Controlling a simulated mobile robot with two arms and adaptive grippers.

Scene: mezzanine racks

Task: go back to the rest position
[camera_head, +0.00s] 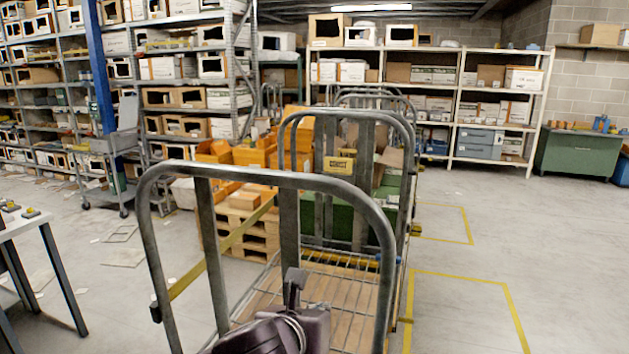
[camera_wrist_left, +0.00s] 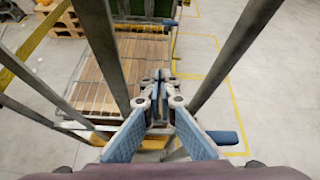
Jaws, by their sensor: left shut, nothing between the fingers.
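My left gripper (camera_wrist_left: 160,78) is shut and empty, its blue fingers meeting in the middle of the left wrist view. In the head view my left arm and gripper (camera_head: 294,288) show at the bottom middle, in front of the nearest cart's frame; the fingertips are hard to make out there. The cart (camera_head: 270,178) has a grey tube frame and a wooden deck, which also shows below the fingers in the left wrist view (camera_wrist_left: 110,85). I cannot tell whether the gripper touches the cart's bars. My right gripper is not in view.
More carts (camera_head: 345,115) stand in a row behind, beside orange boxes on pallets (camera_head: 245,225). A white table (camera_head: 20,222) is at the left. Loaded racks (camera_head: 425,95) line the back. The floor at right, with yellow lines (camera_head: 510,300), is clear.

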